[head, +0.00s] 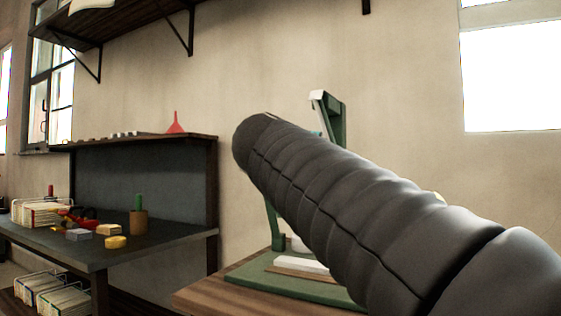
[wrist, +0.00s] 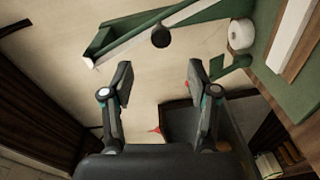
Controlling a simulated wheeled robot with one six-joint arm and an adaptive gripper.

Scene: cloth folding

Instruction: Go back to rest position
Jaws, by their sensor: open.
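My gripper (wrist: 158,85) is open and empty in the wrist view, its two fingers well apart with nothing between them. In the head view my grey sleeved arm crosses from the lower right up to the middle, and the gripper is not visible there. A green stand (head: 335,120) rises behind my arm, which hides much of it. In the wrist view the green stand (wrist: 190,28) lies beyond the fingertips, with a dark round part hanging from it. No cloth can be made out for sure in either view.
A wooden table (head: 205,293) with a green mat (head: 258,277) and a white block (head: 301,263) stands below my arm. A dark workbench (head: 70,246) with small items is at the left. A shelf (head: 110,25) hangs on the wall above. The wall between shelf and arm is clear.

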